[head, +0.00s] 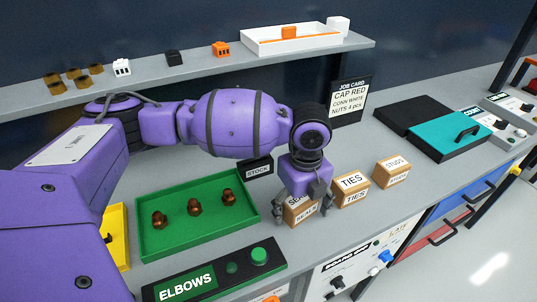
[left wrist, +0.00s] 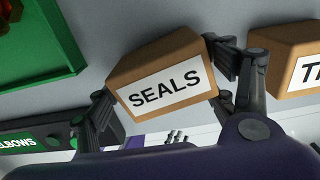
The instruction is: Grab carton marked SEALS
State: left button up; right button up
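The carton marked SEALS (head: 304,211) stands on the grey bench, a brown box with a white label. It fills the middle of the left wrist view (left wrist: 165,85), its label facing the camera. My left gripper (head: 305,207) points down over it, with one finger on each side of the carton. In the left wrist view the fingers (left wrist: 165,90) lie close along its two ends; the gripper looks open around it, and contact is hard to tell. My right gripper is not in view.
The TIES carton (head: 351,187) stands close to the right, the STUDS carton (head: 392,171) beyond it. A green tray (head: 155,243) with brown parts lies left. A STOCK sign (head: 259,168) stands behind. The ELBOWS panel (head: 190,287) is at the front edge.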

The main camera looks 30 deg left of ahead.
pick_arm(q)
jog(key=c, duration=0.8)
jog(key=shift+c, duration=0.2)
jog(key=shift+r, duration=0.1)
